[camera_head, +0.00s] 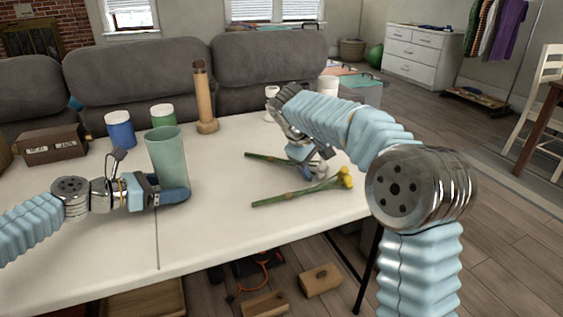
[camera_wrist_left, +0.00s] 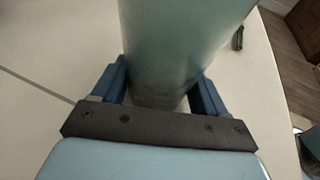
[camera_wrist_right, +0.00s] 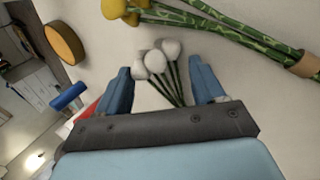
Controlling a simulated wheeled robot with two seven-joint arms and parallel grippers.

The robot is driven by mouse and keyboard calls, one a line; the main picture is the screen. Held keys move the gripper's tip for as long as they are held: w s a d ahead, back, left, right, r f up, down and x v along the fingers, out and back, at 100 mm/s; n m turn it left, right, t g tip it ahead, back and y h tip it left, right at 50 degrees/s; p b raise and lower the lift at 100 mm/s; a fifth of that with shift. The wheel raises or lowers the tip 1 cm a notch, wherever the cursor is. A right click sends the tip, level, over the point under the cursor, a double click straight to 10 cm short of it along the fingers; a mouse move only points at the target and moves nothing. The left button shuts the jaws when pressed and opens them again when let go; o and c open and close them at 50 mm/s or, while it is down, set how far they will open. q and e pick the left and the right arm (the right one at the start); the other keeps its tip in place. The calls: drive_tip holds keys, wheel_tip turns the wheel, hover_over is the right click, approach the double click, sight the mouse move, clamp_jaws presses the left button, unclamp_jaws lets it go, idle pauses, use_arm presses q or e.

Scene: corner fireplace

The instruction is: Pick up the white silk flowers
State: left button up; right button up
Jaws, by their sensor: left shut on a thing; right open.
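The white silk flowers (camera_head: 318,169) lie on the table with their green stems toward the left. In the right wrist view, their white heads (camera_wrist_right: 155,60) show just beyond the fingertips and their stems run back between the fingers. My right gripper (camera_wrist_right: 163,78) is open around these stems, not closed on them; in the head view the right gripper (camera_head: 308,158) is partly hidden by its own arm. My left gripper (camera_head: 172,193) is shut on a tall green vase (camera_head: 167,150), which stands upright. The vase also fills the left wrist view (camera_wrist_left: 180,45).
Yellow flowers (camera_head: 344,178) with bound green stems lie beside the white ones, nearer the table's front edge. Blue (camera_head: 120,130) and green (camera_head: 162,115) jars, a wooden box (camera_head: 52,144) and a brown cylinder (camera_head: 204,98) stand farther back on the table (camera_head: 215,225). A grey sofa is behind.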

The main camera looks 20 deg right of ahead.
drive_tip(key=shift+c, duration=0.4)
drive_tip(key=c, duration=0.8)
